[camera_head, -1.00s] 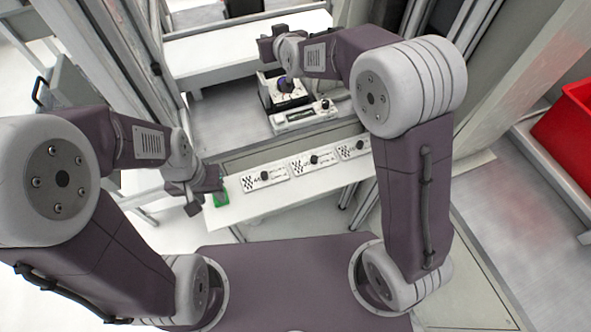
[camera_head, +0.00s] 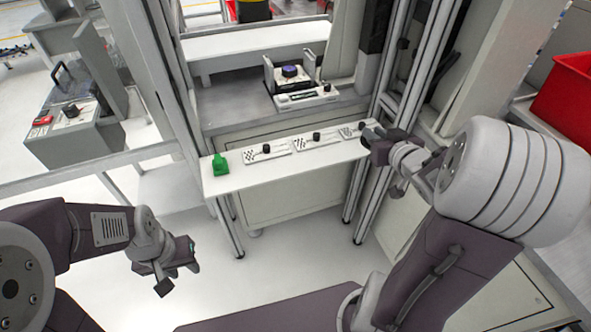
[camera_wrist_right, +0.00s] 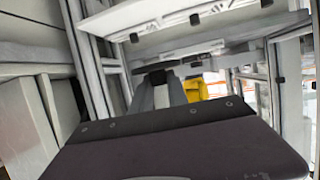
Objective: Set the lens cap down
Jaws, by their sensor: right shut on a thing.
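My right gripper (camera_head: 374,142) is at the right end of the narrow white shelf (camera_head: 222,184), in the head view. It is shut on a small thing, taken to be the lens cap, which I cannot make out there. The right wrist view does not show the fingertips clearly. A round dark blue-purple lens-like part (camera_head: 290,71) sits on the white fixture (camera_head: 306,97) behind the shelf. My left gripper (camera_head: 179,277) hangs low at the left, away from the shelf, with its fingers apart and empty.
Several patterned plates with black knobs (camera_head: 266,148) line the shelf. A green block (camera_head: 220,164) stands at its left end. Upright metal posts (camera_head: 388,100) rise close behind my right gripper. A red bin (camera_head: 566,100) is at the far right. The shelf's front left is bare.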

